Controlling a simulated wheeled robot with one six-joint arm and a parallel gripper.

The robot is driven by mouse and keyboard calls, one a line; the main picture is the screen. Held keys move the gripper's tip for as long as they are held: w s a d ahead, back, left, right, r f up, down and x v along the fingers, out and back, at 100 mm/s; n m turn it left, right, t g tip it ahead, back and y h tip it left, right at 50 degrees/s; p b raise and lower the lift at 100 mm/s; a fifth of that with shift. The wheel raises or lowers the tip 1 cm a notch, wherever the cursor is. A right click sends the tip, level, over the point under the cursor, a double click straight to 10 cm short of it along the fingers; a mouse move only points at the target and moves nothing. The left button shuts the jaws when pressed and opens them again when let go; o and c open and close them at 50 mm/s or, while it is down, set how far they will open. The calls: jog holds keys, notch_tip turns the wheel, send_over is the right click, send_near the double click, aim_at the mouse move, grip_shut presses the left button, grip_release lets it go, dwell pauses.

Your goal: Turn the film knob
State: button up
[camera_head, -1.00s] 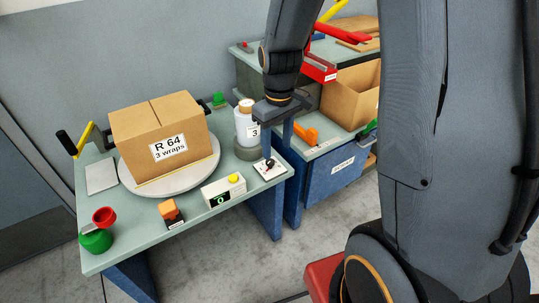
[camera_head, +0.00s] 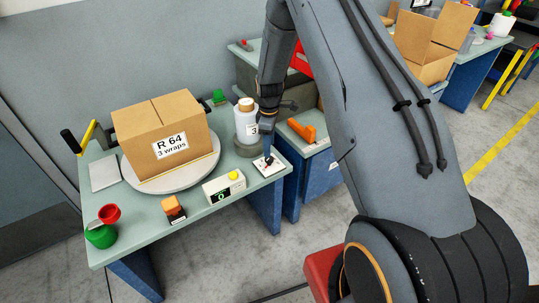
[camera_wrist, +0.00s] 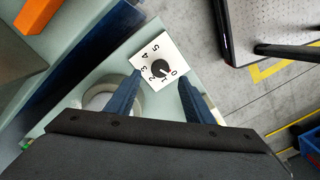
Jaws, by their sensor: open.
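The film knob (camera_head: 267,164) is a small black dial on a white square plate at the right front corner of the green table. In the wrist view the knob (camera_wrist: 159,69) lies on its plate, ringed by the numbers 0 to 5; its exact setting is too small to read. My gripper (camera_wrist: 160,78) is open, its two blue fingers pointing toward the knob, one on each side in the picture. No contact is visible.
A box labelled R 64, 3 wraps (camera_head: 165,152) stands on a round turntable (camera_head: 205,165). A film roll post marked 3 (camera_head: 246,117) stands just behind the knob. A counter with a yellow button (camera_head: 224,187) is left of it. An orange tool (camera_head: 302,130) lies on the neighbouring bench.

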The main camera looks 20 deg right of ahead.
aim_at(268, 162)
jog(key=shift+f+p, duration=0.7)
jog(key=shift+f, duration=2.3)
jog(key=c, duration=1)
